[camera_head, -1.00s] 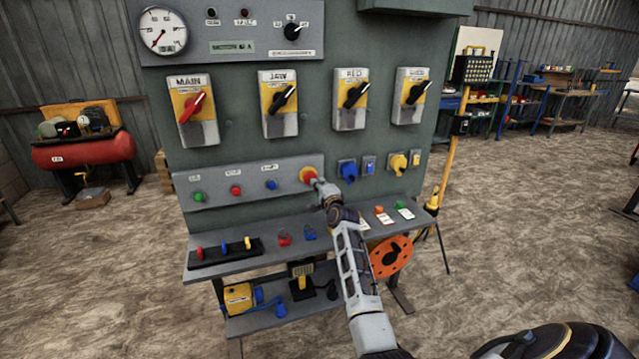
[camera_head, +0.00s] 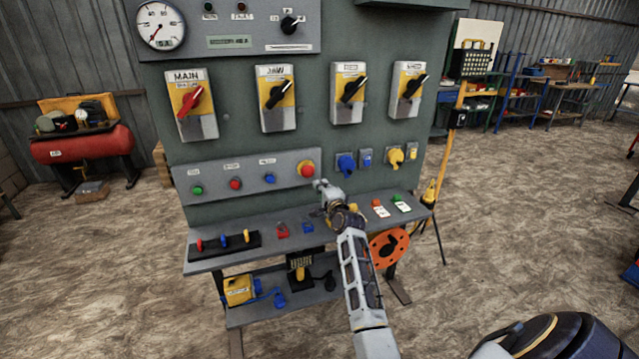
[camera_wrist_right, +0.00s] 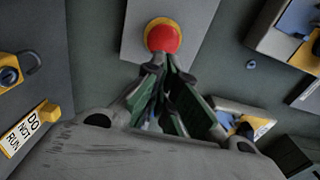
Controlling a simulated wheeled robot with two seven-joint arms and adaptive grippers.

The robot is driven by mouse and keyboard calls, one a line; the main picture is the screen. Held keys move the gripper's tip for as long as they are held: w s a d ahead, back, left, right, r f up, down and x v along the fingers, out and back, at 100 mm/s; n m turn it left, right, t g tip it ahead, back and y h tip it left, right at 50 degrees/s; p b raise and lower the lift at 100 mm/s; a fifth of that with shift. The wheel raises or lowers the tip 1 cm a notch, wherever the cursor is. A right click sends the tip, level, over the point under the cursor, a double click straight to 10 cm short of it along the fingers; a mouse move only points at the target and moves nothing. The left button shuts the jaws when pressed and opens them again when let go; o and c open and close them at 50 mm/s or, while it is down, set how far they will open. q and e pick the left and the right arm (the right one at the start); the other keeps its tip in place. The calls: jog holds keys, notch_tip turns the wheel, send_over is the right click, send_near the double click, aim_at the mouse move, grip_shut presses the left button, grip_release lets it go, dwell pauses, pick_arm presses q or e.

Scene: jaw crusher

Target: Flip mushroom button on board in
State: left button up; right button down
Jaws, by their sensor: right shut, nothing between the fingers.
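The mushroom button (camera_head: 306,168) is a red dome on a yellow ring at the right end of the grey button strip on the green board. It also shows in the right wrist view (camera_wrist_right: 162,37), just beyond my fingertips. My right gripper (camera_head: 320,184) is shut and empty, just below and right of the button in the head view. In the wrist view its fingers (camera_wrist_right: 165,62) meet close under the button's lower edge; whether they touch it I cannot tell. My left gripper is not in view.
Green, red and blue buttons (camera_head: 235,184) line the strip to the left. Blue and yellow sockets (camera_head: 345,163) sit to the right. A shelf (camera_head: 215,262) below carries padlocks (camera_head: 282,230) and tags. Rotary switches (camera_head: 276,97) are above.

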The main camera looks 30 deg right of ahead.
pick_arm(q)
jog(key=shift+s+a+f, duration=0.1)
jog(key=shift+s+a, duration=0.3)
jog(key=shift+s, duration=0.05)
pick_arm(e)
jog(key=v, duration=0.5)
jog(key=shift+s+a, duration=0.1)
jog(key=shift+s, duration=0.1)
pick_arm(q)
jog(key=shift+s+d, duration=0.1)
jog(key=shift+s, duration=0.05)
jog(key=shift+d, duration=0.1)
pick_arm(e)
jog(key=shift+w+r, duration=0.1)
jog(key=shift+w, duration=0.05)
